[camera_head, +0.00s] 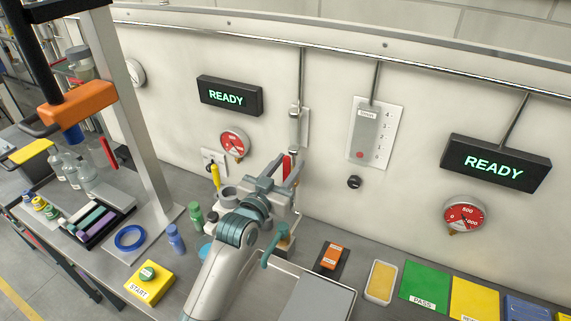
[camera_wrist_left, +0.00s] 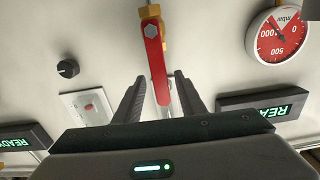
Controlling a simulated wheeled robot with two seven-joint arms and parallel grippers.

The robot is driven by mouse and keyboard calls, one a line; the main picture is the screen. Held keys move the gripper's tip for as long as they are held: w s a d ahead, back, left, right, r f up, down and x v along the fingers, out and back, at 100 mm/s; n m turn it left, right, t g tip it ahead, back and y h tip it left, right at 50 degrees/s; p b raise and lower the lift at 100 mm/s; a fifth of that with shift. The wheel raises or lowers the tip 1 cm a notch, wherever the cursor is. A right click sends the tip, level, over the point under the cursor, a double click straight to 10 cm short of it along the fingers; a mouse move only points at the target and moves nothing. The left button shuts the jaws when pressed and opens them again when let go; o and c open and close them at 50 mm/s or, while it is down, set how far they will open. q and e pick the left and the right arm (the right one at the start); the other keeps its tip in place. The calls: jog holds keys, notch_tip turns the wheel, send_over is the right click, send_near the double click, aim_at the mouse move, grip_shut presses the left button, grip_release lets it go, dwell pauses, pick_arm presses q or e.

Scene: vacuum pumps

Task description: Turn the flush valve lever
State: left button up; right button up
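The flush valve lever is a red flat handle (camera_wrist_left: 154,60) with a grey bolt head, on a brass valve body (camera_wrist_left: 151,13). In the left wrist view it reaches down between the fingers of my left gripper (camera_wrist_left: 160,77). The gripper is open, with a gap visible on both sides of the lever. In the head view the red lever (camera_head: 288,166) shows partly behind the left gripper (camera_head: 285,172), close to the wall. My right gripper is in neither view.
Red gauges (camera_head: 235,144), READY displays (camera_head: 230,96), a switch plate (camera_head: 374,133) and a black knob (camera_head: 354,182) are on the wall nearby. The bench holds green (camera_head: 196,215) and blue bottles (camera_head: 175,239), a yellow START box (camera_head: 149,282) and coloured trays (camera_head: 425,284).

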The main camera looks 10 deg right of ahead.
pick_arm(q)
jog(key=shift+s+a, duration=0.1)
jog(key=shift+s+a, duration=0.1)
jog(key=shift+s+a+p, duration=0.4)
jog(key=shift+s+p, duration=0.1)
jog(key=shift+s, duration=0.1)
dwell(0.4)
jog(key=shift+v, duration=1.6)
jog(key=v, duration=0.2)
jog(key=shift+s+a, duration=0.2)
jog(key=shift+s, duration=0.15)
